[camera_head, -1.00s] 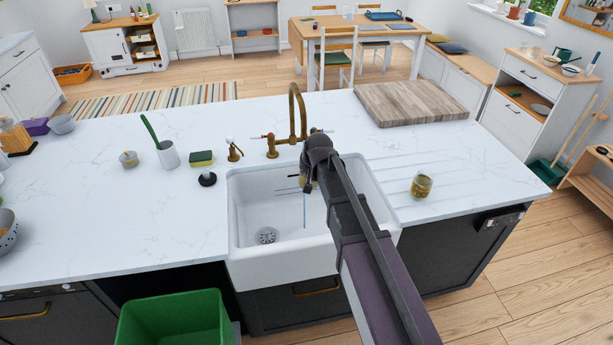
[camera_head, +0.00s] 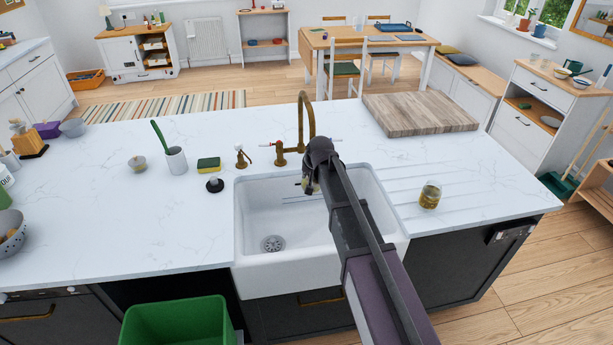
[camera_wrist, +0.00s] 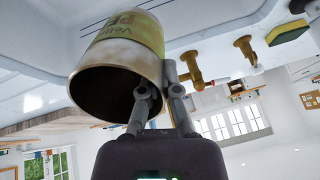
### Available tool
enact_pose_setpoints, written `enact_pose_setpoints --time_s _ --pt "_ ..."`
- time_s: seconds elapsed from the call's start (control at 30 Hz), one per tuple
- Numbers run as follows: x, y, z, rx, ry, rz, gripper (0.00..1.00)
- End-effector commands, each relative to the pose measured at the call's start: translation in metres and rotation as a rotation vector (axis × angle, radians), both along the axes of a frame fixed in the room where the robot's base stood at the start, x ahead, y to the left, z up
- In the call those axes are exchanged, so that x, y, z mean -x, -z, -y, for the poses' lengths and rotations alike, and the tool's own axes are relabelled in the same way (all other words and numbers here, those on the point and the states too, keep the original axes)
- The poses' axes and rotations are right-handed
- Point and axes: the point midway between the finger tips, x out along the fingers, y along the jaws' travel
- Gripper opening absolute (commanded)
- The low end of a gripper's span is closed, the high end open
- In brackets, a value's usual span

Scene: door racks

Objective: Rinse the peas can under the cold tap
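The peas can (camera_wrist: 125,50) has a yellow-green label and a bare metal rim, and its open mouth faces the wrist camera. My gripper (camera_wrist: 163,85) is shut on its wall, one finger inside the mouth and one outside. In the head view my gripper (camera_head: 316,165) is over the sink, close to the brass tap (camera_head: 301,120). Only a small part of the can (camera_head: 308,186) shows there, below the gripper. My arm hides part of the tap's spout and the right of the sink. I see no water stream now.
The white sink (camera_head: 265,230) has its drain (camera_head: 272,243) at the bottom left. A glass jar (camera_head: 430,195) stands on the counter to the right. A wooden board (camera_head: 420,113) lies behind.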

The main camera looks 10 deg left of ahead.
Motion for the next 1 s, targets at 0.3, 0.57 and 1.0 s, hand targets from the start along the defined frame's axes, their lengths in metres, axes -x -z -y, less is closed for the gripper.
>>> enact_pose_setpoints --time_s 0.3,0.57,1.0 --pt "0.000 0.000 0.000 0.000 0.000 0.000 0.00" --pt "-0.002 0.000 0.004 0.000 0.001 0.000 0.00" --pt "-0.006 0.000 0.011 0.000 0.001 0.000 0.00"
